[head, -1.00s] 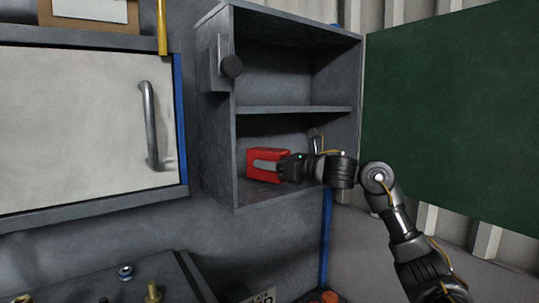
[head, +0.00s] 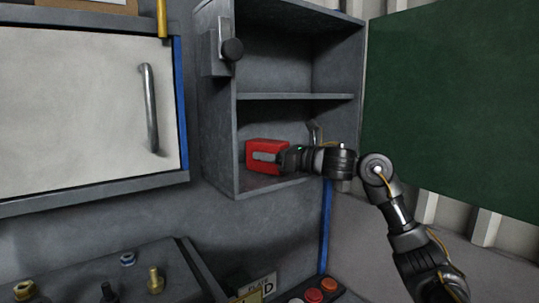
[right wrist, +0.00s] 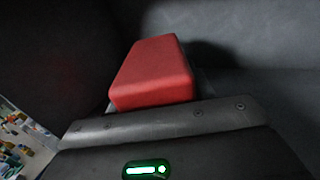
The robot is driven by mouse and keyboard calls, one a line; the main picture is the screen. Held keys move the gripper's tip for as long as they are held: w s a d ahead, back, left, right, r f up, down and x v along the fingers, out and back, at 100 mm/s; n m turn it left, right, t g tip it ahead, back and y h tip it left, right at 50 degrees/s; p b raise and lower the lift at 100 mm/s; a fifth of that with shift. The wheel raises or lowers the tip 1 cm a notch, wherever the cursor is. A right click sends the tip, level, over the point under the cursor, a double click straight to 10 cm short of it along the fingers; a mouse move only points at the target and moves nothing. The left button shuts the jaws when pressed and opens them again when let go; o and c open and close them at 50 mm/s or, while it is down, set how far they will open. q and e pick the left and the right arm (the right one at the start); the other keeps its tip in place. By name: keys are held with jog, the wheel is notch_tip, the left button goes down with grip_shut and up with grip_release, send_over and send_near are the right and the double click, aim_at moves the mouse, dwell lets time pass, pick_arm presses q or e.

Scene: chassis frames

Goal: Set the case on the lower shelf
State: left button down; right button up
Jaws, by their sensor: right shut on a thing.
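The red case (head: 262,148) is inside the lower compartment of the open grey cabinet, above the lower shelf (head: 252,186). My right gripper (head: 288,158) reaches in from the right and is shut on the case. A grey finger lies along the case's front face. I cannot tell whether the underside of the case touches the shelf. In the right wrist view the case (right wrist: 153,72) sticks out beyond the dark gripper body, which hides its near end. My left gripper is not in view.
A middle shelf (head: 295,97) divides the cabinet, and the upper compartment looks empty. The green door (head: 455,110) stands open at the right. A latch with a dark knob (head: 232,50) is on the left side wall. A white cupboard door (head: 80,110) is further left. Below is a bench with knobs and buttons.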

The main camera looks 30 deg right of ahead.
jog(key=shift+f, duration=0.15)
jog(key=o, duration=1.4)
jog(key=shift+s, duration=0.1)
jog(key=shift+f, duration=0.1)
jog(key=b+v, duration=0.6)
jog(key=v, duration=0.4)
jog(key=shift+s+d, duration=0.25)
jog(key=shift+s, duration=0.05)
